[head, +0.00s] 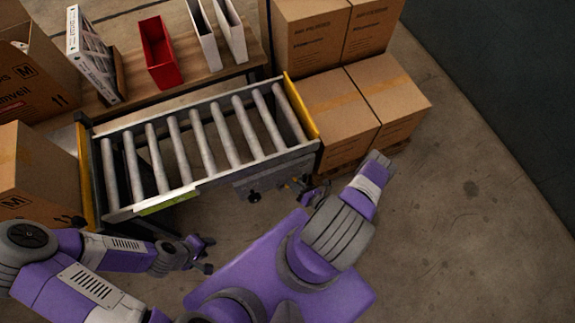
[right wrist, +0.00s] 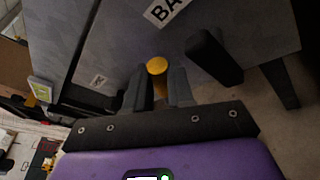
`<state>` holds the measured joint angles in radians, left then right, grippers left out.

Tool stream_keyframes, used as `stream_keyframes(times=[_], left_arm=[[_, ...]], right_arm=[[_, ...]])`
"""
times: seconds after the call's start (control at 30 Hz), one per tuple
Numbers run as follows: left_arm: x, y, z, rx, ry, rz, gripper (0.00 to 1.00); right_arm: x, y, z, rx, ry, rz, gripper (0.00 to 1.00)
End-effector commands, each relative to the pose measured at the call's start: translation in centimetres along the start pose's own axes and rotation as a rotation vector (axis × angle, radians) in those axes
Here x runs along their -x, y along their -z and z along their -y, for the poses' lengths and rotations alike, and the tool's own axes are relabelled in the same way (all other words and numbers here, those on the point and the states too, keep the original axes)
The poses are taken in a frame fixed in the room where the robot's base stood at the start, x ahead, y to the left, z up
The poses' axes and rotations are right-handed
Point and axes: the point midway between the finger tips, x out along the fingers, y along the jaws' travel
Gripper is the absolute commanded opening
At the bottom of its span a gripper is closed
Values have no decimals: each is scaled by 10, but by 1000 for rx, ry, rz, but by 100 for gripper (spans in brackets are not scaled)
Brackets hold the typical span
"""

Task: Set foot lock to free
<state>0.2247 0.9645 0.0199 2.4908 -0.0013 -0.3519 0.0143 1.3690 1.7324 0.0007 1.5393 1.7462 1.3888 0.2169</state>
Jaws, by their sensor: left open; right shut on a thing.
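A roller conveyor (head: 210,187) stands in front of me, with a grey box-like unit (head: 272,180) under its right front side. My right gripper (head: 313,192) is beside that unit. In the right wrist view, its dark fingers (right wrist: 159,88) are shut on a yellow round-ended lever (right wrist: 157,66), which stands out near the grey panel (right wrist: 130,45). A thick black handle (right wrist: 214,55) projects just right of the fingers. No lettering marks the lever as the foot lock. My left gripper (head: 205,256) is open and empty, low in front of the conveyor.
Cardboard boxes (head: 340,120) are stacked right of the conveyor, close to my right arm. Another box (head: 35,175) stands at left. A wooden bench (head: 190,77) behind holds a red file holder (head: 160,52) and white ones. The floor (head: 460,220) at right is clear.

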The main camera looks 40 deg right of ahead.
Motion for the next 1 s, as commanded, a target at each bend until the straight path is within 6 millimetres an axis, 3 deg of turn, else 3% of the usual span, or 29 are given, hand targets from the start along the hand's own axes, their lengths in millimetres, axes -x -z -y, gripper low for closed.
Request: stream_keyframes(times=[0.37,0.4,0.57,1.0], left_arm=[[0,0,0,0,0,0,43],[0,0,0,0,0,0,43],[0,0,0,0,0,0,43],[0,0,0,0,0,0,43]], right_arm=[[2,2,2,-12,4,-4,0],[2,2,2,-11,4,-4,24],[2,2,2,-9,3,-3,48],[0,0,0,-4,0,-1,48]])
